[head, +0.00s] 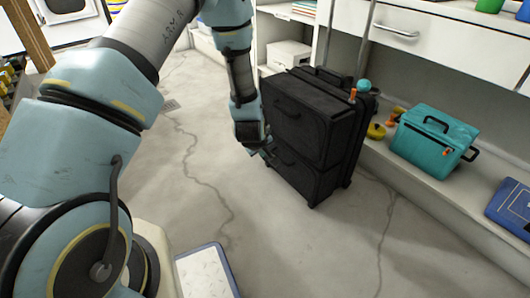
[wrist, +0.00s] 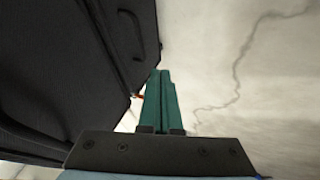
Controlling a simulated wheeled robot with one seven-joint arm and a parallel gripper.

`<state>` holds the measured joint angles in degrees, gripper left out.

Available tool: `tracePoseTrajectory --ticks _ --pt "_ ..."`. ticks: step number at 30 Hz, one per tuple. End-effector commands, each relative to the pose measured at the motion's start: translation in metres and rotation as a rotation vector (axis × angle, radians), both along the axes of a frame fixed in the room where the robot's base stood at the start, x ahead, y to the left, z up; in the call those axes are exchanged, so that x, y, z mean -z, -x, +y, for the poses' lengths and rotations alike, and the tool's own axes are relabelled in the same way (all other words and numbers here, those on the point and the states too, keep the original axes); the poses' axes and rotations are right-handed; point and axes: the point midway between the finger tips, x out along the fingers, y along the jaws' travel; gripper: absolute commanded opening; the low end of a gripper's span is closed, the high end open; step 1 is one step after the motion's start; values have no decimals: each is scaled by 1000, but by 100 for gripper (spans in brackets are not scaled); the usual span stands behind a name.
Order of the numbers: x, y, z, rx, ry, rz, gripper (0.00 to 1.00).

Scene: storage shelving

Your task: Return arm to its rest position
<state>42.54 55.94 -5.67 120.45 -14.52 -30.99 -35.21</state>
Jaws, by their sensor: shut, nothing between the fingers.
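My gripper (head: 268,150) hangs at the end of my arm, low in front of the left side of a black wheeled case (head: 300,115) in the head view. In the wrist view my gripper (wrist: 161,75) shows two green fingers side by side, shut with nothing held between them. The black case (wrist: 60,60) fills the left of the wrist view, close beside the fingers. I cannot tell whether the fingertips touch it.
A teal toolbox (head: 432,140) stands on the low shelf at the right, with a blue case (head: 510,208) farther right. White drawers (head: 450,45) are above. Cracked concrete floor (head: 190,150) lies open left of the black case. A white tray-like surface with a blue edge (head: 205,272) is at bottom.

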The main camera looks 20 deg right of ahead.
Motion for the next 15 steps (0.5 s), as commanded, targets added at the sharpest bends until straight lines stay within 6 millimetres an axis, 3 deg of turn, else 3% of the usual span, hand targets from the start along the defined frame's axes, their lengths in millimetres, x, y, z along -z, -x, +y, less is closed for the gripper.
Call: tracePoseTrajectory --ticks 11,15 --pt "-16 4 8 0 -4 1 0" --pt "-45 -12 35 11 -42 9 0"
